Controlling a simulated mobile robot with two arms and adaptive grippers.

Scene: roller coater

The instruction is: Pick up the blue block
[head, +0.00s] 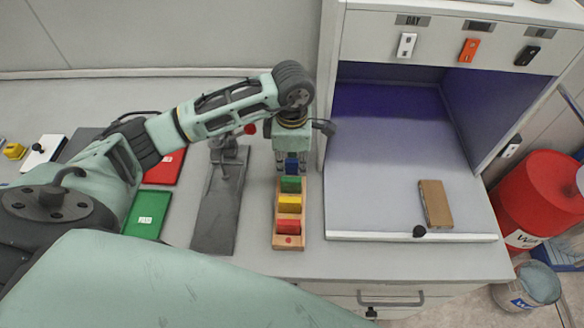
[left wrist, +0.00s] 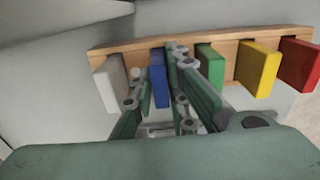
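In the left wrist view the blue block (left wrist: 158,78) stands between a white block (left wrist: 111,84) and a green block (left wrist: 211,65). My left gripper (head: 291,158) points down over the blue block and hides part of it. In the left wrist view its fingers (left wrist: 160,98) are apart, one on each side of the blue block; contact cannot be told. My right gripper is not in view.
Yellow (head: 290,202) and red (head: 288,227) blocks stand in the same rack. A dark grey stand (head: 217,205) is left of it. A cabinet bay (head: 385,150) with a brown block (head: 435,203) is at right. Red (head: 167,168) and green (head: 148,212) trays lie at left.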

